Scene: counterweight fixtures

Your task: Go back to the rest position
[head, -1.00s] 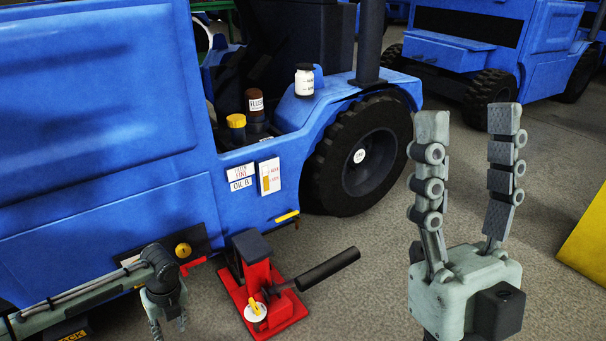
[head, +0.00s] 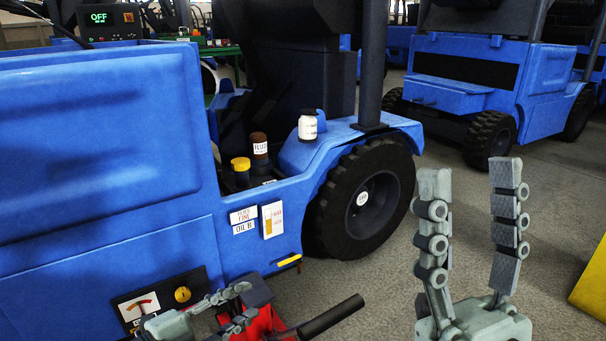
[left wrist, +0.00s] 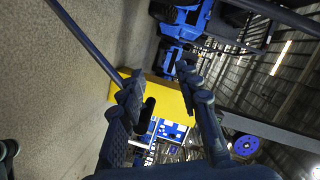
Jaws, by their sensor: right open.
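My left gripper (head: 248,302) is low in the head view, its fingers spread and pointing right, in front of the red jack (head: 264,324). I see nothing held in it. Its two fingers also show apart in the left wrist view (left wrist: 162,86). My right gripper (head: 470,168) stands upright at the right of the head view, fingers wide apart and empty, over the floor. The jack is partly hidden by the left gripper. Its black handle (head: 332,316) sticks out to the right.
A blue truck (head: 100,150) fills the left, with a black wheel (head: 365,200). A yellow object (head: 592,280) is at the right edge. Grey floor is open between.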

